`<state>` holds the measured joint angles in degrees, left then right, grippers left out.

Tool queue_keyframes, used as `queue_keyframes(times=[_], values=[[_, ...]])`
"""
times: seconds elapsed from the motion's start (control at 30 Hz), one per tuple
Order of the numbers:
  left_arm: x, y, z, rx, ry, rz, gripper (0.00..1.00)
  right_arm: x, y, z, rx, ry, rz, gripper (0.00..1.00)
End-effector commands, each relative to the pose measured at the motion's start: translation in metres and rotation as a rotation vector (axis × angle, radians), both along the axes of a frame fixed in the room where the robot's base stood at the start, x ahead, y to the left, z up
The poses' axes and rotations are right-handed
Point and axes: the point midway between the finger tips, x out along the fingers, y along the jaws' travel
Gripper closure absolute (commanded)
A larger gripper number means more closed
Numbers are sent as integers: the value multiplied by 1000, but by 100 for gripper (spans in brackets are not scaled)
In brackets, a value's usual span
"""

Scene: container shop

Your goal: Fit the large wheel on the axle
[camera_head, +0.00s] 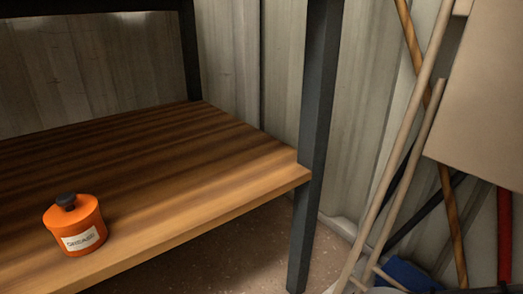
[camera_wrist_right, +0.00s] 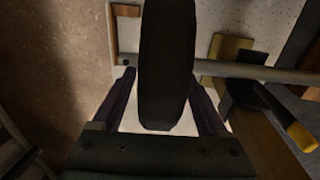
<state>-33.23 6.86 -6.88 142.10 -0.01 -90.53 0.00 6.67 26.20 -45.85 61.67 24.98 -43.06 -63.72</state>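In the right wrist view a large dark wheel (camera_wrist_right: 166,60) stands edge-on between the fingers of my right gripper (camera_wrist_right: 162,85). The fingers lie close along both sides of the wheel, and the gripper appears shut on it. A grey rod that looks like the axle (camera_wrist_right: 260,71) runs across behind the wheel and shows on both sides of it. The wheel hides the middle of the rod, so I cannot tell whether the rod passes through it. My left gripper is in neither view, and the head view shows no wheel or axle.
In the head view an orange grease can (camera_head: 75,226) stands on a wooden bench (camera_head: 190,180) with a dark metal leg (camera_head: 311,150). Poles (camera_head: 405,150) lean at the right. In the wrist view a yellow-tipped dark tool (camera_wrist_right: 285,120) lies right of my gripper.

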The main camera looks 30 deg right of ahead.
Motion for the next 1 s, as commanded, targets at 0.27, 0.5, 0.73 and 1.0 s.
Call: queue_keyframes(times=[0.27,0.5,0.73,1.0], values=[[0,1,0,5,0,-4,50,0,0,0,0,1,0,10],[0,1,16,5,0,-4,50,-3,0,17,0,2,1,10],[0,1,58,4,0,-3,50,-9,-1,62,0,2,1,10],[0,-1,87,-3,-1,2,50,-15,-1,96,0,1,1,10]])
